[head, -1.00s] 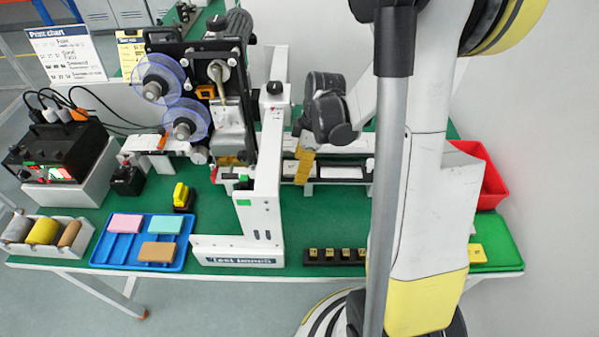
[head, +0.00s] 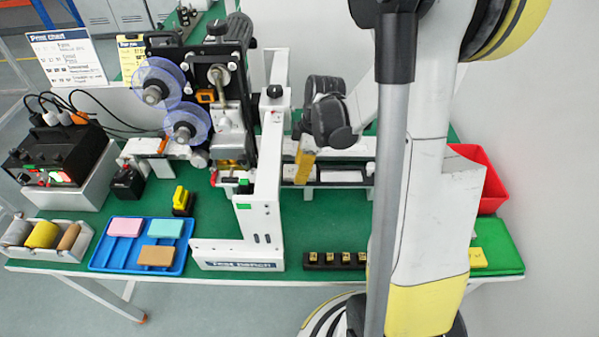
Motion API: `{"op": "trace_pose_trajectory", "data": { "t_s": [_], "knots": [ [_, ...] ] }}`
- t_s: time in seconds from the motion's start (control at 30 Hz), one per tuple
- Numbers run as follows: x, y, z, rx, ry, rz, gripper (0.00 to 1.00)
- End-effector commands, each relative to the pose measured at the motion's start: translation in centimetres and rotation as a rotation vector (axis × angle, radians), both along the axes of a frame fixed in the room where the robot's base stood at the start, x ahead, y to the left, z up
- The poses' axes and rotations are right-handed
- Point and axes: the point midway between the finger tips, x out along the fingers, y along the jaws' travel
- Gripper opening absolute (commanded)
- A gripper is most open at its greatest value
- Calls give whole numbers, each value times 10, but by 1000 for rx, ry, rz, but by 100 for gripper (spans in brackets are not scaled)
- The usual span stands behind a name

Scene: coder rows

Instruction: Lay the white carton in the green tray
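A small white block that looks like the carton (head: 341,176) lies on the dark rail behind the white test bench frame. The green tray (head: 503,248) is at the right end of the table, partly hidden by my arm. My gripper (head: 303,166) points down at the rail with yellow fingers, left of the white block and close to it. The fingers overlap in this view, so their opening does not show. I see nothing clearly held.
The white frame (head: 266,190) and printing machine stand just left of my gripper. A red bin (head: 492,185) is behind the tray. A black strip with yellow pieces (head: 335,260) lies at the front edge. A blue tray (head: 125,259) with coloured blocks is at the left.

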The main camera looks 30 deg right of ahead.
Motion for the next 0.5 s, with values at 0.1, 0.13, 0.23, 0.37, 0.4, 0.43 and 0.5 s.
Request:
{"op": "trace_pose_trajectory", "data": {
  "t_s": [0.1,0.13,0.23,0.37,0.4,0.43,0.5],
  "knots": [
    [0,0,4,0,0,0,26],
    [0,0,6,0,0,0,26],
    [0,0,12,0,0,0,26],
    [0,0,21,0,0,0,26],
    [0,0,24,0,0,0,26],
    [0,0,26,0,0,0,26],
    [0,0,31,0,0,0,26]
  ]
}}
